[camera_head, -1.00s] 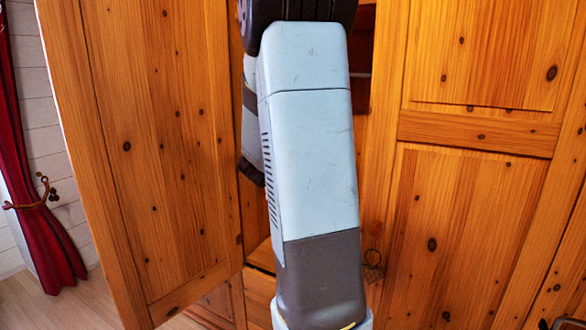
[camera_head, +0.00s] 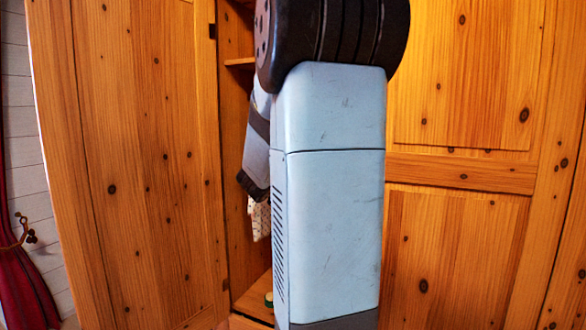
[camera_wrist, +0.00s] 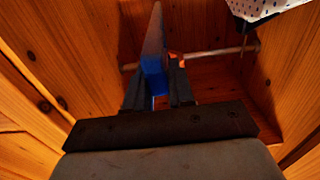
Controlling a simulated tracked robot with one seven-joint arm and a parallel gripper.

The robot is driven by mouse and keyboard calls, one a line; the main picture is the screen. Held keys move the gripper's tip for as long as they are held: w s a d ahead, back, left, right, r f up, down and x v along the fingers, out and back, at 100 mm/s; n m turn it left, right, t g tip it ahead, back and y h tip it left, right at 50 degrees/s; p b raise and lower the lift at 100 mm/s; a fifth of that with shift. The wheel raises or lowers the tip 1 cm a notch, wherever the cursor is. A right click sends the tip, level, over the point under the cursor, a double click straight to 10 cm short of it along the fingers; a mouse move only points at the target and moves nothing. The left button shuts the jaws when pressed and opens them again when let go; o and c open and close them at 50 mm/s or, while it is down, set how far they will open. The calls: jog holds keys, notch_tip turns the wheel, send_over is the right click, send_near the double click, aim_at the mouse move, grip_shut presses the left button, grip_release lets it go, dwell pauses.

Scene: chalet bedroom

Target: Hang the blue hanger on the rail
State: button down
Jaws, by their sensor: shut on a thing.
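In the wrist view my gripper (camera_wrist: 160,75) is shut on the blue hanger (camera_wrist: 154,82), seen nearly edge-on as a narrow blue shape between the dark fingers. A greyish strip rises beyond it; I cannot tell whether that is part of the hanger. The pale rail (camera_wrist: 215,53) crosses the wardrobe behind the fingers, and the hanger overlaps it in the picture. I cannot tell whether they touch. A small orange spot shows at the right fingertip. In the head view my arm hides the gripper, hanger and rail.
A white dotted cloth (camera_wrist: 268,8) hangs near the rail's right end; patterned cloth (camera_head: 261,218) also shows inside the wardrobe in the head view. The open wardrobe door (camera_head: 140,170) stands left, a closed door (camera_head: 455,250) right. A shelf (camera_head: 240,62) sits high inside.

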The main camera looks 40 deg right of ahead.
jog(key=shift+x, duration=7)
jog(key=shift+a+f, duration=0.1)
jog(key=shift+f, duration=1)
